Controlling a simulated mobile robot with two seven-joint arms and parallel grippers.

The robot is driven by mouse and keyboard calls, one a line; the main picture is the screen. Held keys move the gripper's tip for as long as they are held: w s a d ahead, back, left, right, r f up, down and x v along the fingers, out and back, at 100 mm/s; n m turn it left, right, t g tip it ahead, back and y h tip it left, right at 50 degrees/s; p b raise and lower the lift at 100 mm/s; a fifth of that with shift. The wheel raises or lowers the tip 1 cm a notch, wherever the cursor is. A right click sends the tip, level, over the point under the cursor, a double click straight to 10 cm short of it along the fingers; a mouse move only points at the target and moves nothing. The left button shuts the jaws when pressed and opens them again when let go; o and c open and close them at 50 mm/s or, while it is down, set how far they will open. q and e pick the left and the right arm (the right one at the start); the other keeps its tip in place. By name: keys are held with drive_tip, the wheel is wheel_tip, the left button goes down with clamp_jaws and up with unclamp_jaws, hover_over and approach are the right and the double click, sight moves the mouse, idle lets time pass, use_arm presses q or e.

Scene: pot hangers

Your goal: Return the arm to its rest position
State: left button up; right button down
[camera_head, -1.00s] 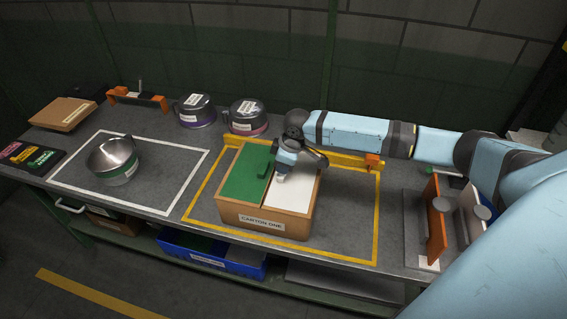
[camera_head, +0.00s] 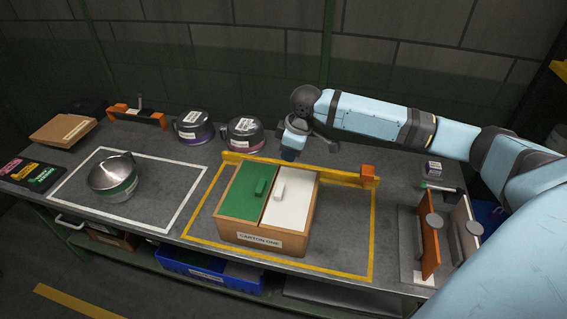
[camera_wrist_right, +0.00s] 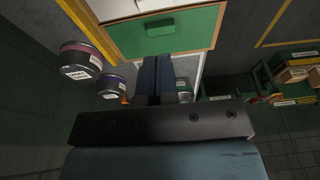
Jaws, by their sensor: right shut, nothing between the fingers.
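My right gripper (camera_head: 291,152) is shut and empty. It is raised behind the wooden box (camera_head: 262,241), near the yellow rail at the bench's back, and apart from the box. In the right wrist view its dark fingers (camera_wrist_right: 155,72) lie side by side with nothing between them. The box has a green lid (camera_head: 243,193) and a white lid (camera_head: 291,198), each with a small handle, and both lie on top. The right arm (camera_head: 378,118) reaches in from the right edge. The left gripper is not in view.
A metal pot (camera_head: 113,178) stands inside the white outline at left. Two lidded pots (camera_head: 193,128) and (camera_head: 243,135) stand at the back. An orange bracket rack (camera_head: 430,242) stands at right. A blue bin (camera_head: 207,268) sits below.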

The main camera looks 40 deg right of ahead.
drive_tip(key=s+a+f+t+y, duration=0.2)
drive_tip(key=s+a+f, duration=0.2)
drive_tip(key=a+f, duration=0.35)
drive_tip(key=s+a+f+t+y, duration=0.2)
drive_tip(key=s+a+f, duration=0.1)
drive_tip(key=a+f, duration=0.5)
drive_tip(key=s+a+f+m+t+h, duration=0.1)
drive_tip(key=s+f+m+t, duration=0.1)
drive_tip(key=s, duration=0.6)
drive_tip(key=s+a+f+m+t+h, duration=0.1)
drive_tip(key=s+f+m+t, duration=0.2)
drive_tip(key=s, duration=0.6)
drive_tip(key=shift+s+a+f+h, duration=0.25)
drive_tip(key=shift+f+h, duration=0.05)
drive_tip(key=shift+f, duration=0.3)
